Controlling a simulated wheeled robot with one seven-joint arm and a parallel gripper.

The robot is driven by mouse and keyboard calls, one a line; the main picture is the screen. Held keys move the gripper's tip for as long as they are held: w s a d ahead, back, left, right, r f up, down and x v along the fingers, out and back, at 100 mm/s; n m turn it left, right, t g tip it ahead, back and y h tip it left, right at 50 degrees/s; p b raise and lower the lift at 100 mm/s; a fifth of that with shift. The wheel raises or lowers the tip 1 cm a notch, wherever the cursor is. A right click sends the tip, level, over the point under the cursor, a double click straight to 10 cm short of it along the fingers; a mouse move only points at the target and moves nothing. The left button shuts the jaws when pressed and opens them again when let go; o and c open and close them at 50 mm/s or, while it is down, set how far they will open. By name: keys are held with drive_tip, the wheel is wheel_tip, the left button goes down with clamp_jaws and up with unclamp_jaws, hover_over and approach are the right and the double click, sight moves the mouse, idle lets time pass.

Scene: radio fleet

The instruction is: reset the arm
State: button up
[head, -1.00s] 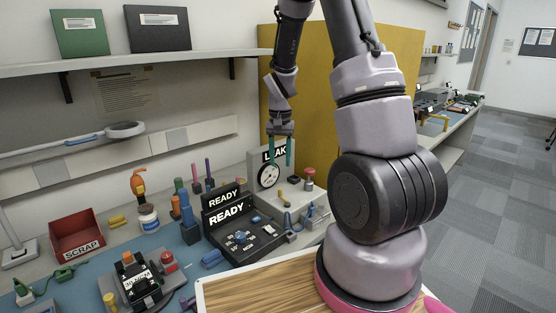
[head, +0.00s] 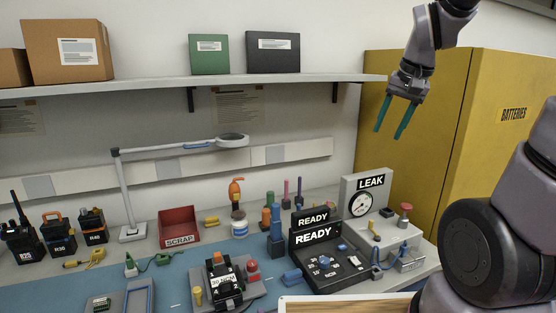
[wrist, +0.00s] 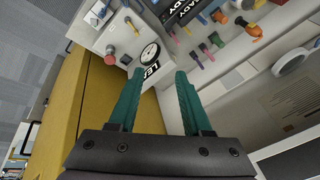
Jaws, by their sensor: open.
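My gripper (head: 391,118) is raised high at the upper right of the head view, in front of the yellow cabinet and the wall. Its two teal fingers are apart, with nothing between them. In the wrist view the gripper (wrist: 155,75) also shows open and empty, with the bench well beyond the fingertips. The upper arm links above the gripper run out of the top of the head view.
The bench holds the leak tester (head: 365,207), a READY box (head: 330,262), a red scrap bin (head: 180,227) and several radios at left. A lamp (head: 180,147) stands behind. A shelf (head: 200,83) with boxes is above. The yellow batteries cabinet (head: 480,130) is right.

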drive_tip(key=s+a+r+n+t, duration=0.1)
drive_tip(key=s+a+r+t, duration=0.1)
drive_tip(key=s+r, duration=0.4)
drive_tip(key=s+t, duration=0.1)
drive_tip(key=s, duration=0.4)
drive_tip(key=shift+r+y, duration=0.3)
drive_tip(key=shift+r, duration=0.1)
